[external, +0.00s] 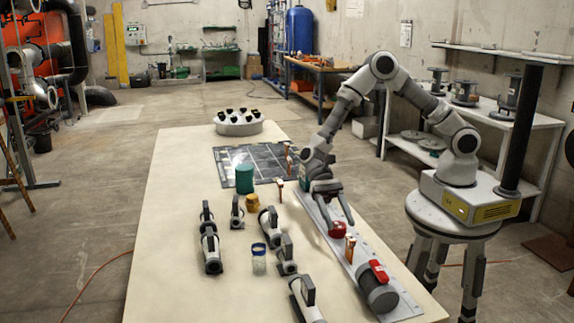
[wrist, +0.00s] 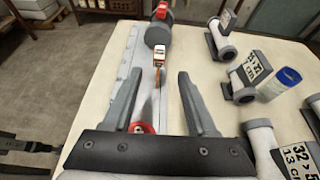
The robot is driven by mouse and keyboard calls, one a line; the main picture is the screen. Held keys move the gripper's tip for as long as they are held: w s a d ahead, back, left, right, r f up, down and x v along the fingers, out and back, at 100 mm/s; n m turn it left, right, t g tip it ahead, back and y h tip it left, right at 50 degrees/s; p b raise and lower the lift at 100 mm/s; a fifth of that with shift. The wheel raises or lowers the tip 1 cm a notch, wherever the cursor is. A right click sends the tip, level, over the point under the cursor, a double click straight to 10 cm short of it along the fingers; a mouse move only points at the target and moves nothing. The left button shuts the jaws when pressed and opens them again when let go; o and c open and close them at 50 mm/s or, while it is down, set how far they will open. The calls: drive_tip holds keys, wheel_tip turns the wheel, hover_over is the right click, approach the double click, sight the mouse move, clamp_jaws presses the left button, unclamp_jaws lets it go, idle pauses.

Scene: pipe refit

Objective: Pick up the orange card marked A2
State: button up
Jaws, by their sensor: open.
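An upright orange card (external: 350,247) stands on the grey rail (external: 363,262) on the right side of the table. In the wrist view this card (wrist: 157,54) shows a pale face with orange edges, beyond my fingertips. Its marking is too small to read, so I cannot tell if it is A2. My gripper (external: 338,222) is open and empty, low over the rail beside a red part. In the wrist view my gripper (wrist: 171,72) has its fingers spread, with the card ahead of them.
A grey pipe piece with a red lever (external: 378,285) lies on the rail's near end. Several pipe fittings (external: 285,255) and a blue-topped jar (external: 259,260) stand left of the rail.

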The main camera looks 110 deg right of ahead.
sight(349, 249)
drive_tip(key=b+x, duration=0.1)
drive_tip(key=x, duration=1)
drive_tip(key=shift+s+f+b, duration=0.1)
drive_tip(key=shift+b, duration=0.25)
clamp_jaws()
